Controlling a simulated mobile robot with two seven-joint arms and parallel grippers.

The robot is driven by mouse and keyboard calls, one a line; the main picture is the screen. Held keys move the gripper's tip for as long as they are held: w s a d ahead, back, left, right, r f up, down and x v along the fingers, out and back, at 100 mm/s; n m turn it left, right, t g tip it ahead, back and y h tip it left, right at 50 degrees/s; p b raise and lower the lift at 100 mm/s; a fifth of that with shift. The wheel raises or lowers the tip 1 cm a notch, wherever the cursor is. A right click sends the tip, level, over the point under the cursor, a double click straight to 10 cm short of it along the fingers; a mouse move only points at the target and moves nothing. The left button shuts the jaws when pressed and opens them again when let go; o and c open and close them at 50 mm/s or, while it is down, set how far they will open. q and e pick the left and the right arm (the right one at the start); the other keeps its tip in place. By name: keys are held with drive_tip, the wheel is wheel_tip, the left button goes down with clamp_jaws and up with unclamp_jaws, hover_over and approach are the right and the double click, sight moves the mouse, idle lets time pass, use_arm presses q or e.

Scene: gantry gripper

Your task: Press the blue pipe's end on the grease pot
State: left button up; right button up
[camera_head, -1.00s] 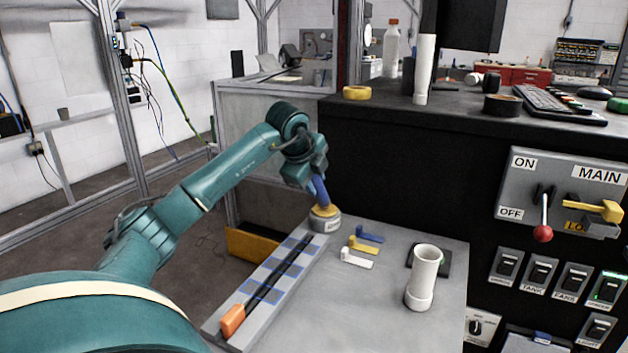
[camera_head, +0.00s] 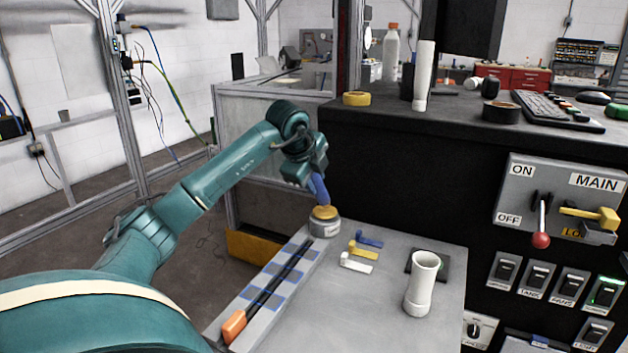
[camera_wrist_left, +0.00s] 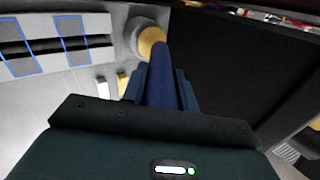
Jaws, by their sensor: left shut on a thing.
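My left gripper (camera_head: 313,175) is shut on the blue pipe (camera_head: 320,190) above the far left part of the grey bench. In the left wrist view the pipe (camera_wrist_left: 163,78) runs forward between the two fingers (camera_wrist_left: 160,90). The grease pot (camera_head: 325,227) is a short grey pot with a yellow-orange top, and it also shows in the left wrist view (camera_wrist_left: 150,38). The pipe's lower end is at the pot's yellow top; I cannot tell whether it touches or sits just above. My right gripper is not in view.
Blue (camera_head: 369,239), yellow (camera_head: 362,251) and white (camera_head: 356,263) small levers lie right of the pot. A white pipe (camera_head: 421,284) stands upright nearer the bench's right side. A dark rod with an orange end (camera_head: 234,326) lies along the left strip. The black cabinet (camera_head: 400,170) rises behind.

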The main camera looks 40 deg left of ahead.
use_arm(q)
drive_tip(key=shift+r+p, duration=1.9)
drive_tip(key=shift+r, duration=0.7)
drive_tip(key=shift+f, duration=0.1)
